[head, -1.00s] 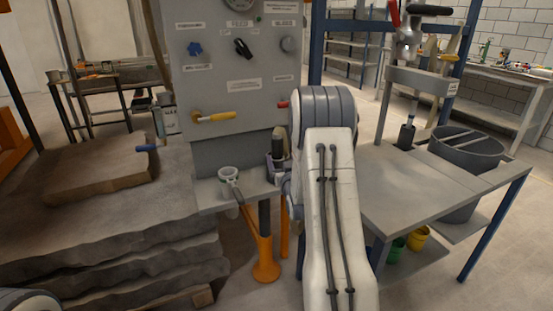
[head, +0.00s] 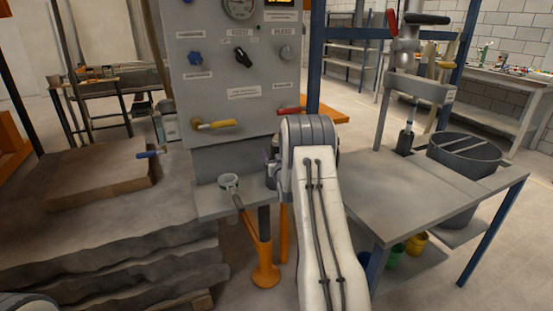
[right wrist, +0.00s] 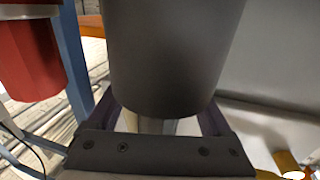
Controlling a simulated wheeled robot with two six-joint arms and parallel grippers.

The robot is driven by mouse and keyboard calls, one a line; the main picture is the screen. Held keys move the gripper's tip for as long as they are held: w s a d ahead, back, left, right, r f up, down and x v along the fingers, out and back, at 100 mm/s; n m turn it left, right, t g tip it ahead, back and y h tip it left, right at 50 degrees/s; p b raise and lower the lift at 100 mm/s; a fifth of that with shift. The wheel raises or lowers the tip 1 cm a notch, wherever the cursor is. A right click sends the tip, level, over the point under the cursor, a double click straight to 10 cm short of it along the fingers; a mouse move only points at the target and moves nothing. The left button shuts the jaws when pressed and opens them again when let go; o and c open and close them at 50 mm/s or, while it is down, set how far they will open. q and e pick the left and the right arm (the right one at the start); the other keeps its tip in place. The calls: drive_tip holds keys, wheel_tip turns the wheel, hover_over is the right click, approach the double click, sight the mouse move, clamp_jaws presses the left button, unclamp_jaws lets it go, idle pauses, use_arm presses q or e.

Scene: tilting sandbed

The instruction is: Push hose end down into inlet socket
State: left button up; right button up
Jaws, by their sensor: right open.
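My right gripper (right wrist: 162,112) is open in the right wrist view. A wide dark grey cylinder (right wrist: 176,50) fills the middle of that view, in front of and between the fingers. It may be the hose end or the inlet socket; I cannot tell which. In the head view my right forearm hides most of the gripper and whatever is at it, beside the small shelf below the panel. I cannot tell contact or depth. My left gripper is not in view.
The grey panel (head: 233,75) has knobs, a yellow-handled valve (head: 215,124) and a red handle (head: 289,110), close to my right wrist. An orange post (head: 264,255) stands below the shelf. The grey bench top (head: 400,190) at right is mostly clear.

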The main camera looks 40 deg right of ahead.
clamp_jaws()
drive_tip(key=shift+r, duration=0.1)
drive_tip(key=shift+r, duration=0.4)
drive_tip(key=r, duration=0.3)
drive_tip(key=shift+s+d+r, duration=0.2)
drive_tip(key=shift+r, duration=0.15)
drive_tip(key=s+d+r, duration=0.6)
drive_tip(key=s, duration=0.2)
drive_tip(key=r+n+t+y+p, duration=0.1)
drive_tip(key=n+y+p, duration=0.2)
drive_tip(key=y+p, duration=0.15)
hover_over(276, 141)
drive_tip(key=w+a, duration=0.1)
drive_tip(key=a, duration=0.3)
drive_tip(key=w+a+n+y+p, duration=0.1)
drive_tip(key=w+a+y+p, duration=0.1)
drive_tip(key=a, duration=0.5)
drive_tip(key=w+a+n+y+p, duration=0.2)
drive_tip(key=a, duration=0.4)
drive_tip(key=shift+a+r+t, duration=0.15)
drive_tip(key=shift+a+t, duration=0.25)
drive_tip(key=shift+y, duration=0.25)
